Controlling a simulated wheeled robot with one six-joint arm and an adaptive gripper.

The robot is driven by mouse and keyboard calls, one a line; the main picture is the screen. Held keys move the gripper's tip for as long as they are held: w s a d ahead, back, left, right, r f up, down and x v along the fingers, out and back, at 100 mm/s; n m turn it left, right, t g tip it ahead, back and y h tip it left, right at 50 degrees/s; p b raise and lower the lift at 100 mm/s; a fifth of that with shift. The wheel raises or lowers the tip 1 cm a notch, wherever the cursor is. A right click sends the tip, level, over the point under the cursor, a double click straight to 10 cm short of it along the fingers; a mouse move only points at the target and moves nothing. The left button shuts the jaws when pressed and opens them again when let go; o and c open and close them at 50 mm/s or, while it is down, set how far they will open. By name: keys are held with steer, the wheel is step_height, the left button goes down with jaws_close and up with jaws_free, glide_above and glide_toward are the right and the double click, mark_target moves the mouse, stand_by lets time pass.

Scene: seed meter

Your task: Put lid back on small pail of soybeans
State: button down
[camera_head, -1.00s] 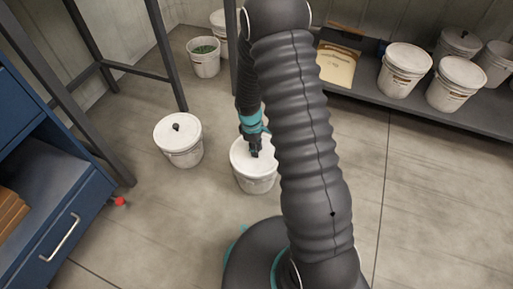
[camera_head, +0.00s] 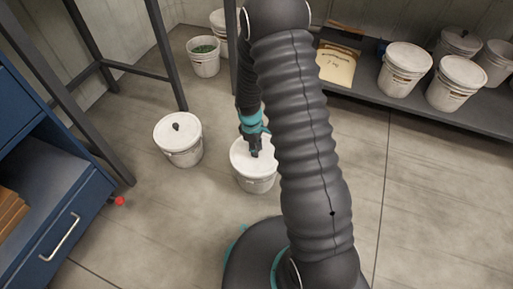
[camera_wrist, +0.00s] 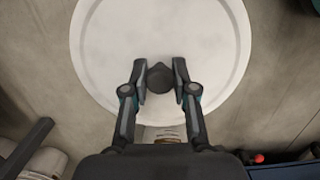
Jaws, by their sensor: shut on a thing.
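A white round lid (camera_head: 240,152) with a dark knob (camera_wrist: 160,78) is at the top of a small white pail (camera_head: 256,184) on the floor. It fills the upper middle of the wrist view (camera_wrist: 115,50). My gripper (camera_head: 255,152) is above the lid, pointing down. In the wrist view its two fingers (camera_wrist: 160,75) are shut on the knob, one on each side. The lid looks level and covers the pail's mouth, hiding what is inside. I cannot tell whether it is pressed fully down. My arm hides part of the pail's right side.
A lidded white pail (camera_head: 178,145) stands to the left. An open pail with green contents (camera_head: 204,60) stands at the back. Several pails and a paper bag (camera_head: 338,62) sit on a low shelf (camera_head: 480,118). A blue drawer cabinet (camera_head: 65,225) stands at left.

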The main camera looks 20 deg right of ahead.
steer(key=shift+c, duration=1.8)
jaws_free()
steer(key=shift+r, duration=0.1)
steer(key=shift+r+p, duration=2.45)
steer(key=shift+r, duration=0.9)
jaws_close()
